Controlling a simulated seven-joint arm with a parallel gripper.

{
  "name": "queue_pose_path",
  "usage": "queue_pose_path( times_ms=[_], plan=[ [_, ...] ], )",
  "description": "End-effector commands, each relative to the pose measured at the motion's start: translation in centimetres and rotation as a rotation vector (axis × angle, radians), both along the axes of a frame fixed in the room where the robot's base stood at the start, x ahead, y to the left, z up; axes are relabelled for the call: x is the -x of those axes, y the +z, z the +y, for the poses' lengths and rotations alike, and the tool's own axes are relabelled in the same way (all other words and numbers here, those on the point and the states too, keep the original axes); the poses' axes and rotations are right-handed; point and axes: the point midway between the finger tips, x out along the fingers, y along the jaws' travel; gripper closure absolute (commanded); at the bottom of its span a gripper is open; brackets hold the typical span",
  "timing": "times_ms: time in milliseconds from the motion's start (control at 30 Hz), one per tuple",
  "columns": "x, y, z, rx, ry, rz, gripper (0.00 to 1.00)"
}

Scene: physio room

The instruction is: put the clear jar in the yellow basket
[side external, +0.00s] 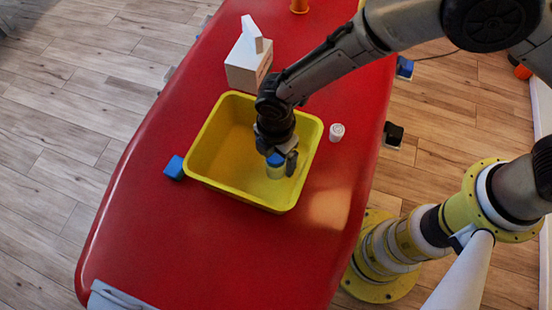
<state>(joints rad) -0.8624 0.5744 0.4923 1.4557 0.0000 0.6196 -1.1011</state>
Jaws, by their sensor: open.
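The yellow basket (213,128) stands on the red table, its inside facing up. The clear jar (275,172) has a blue lid and is inside the basket's outline, towards its right side. The basket's yellow shows through the jar's body. My gripper (279,161) reaches down over the basket with its fingers open around the jar's lid. The fingers and wrist hide part of the lid. Whether the jar's base rests on the basket floor cannot be made out clearly.
A blue block (174,168) sits just left of the basket. A small white roll (337,131) stands right of it. A white tissue box (247,66) stands behind.

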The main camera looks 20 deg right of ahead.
Motion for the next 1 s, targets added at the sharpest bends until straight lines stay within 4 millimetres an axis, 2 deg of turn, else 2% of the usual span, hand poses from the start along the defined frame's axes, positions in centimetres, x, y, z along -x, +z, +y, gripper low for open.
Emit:
queue_pose_path(
  times_ms=[33,200,400,600,867,967,1000],
  plan=[
    [-0.1,1.2,0.1,-0.005,0.0,-0.003,0.12],
    [-0.1,4.8,0.1,-0.003,0.0,-0.003,0.12],
    [0.0,8.2,0.0,-0.002,0.0,-0.002,0.12],
    [0.0,9.7,0.0,-0.001,0.0,-0.001,0.12],
    [0.0,10.0,0.0,-0.001,-0.001,-0.001,0.12],
    [-0.5,10.9,-0.8,-0.01,-0.037,-0.008,0.12],
    [-0.9,11.8,-1.5,-0.017,-0.073,-0.016,0.12]
  ],
)
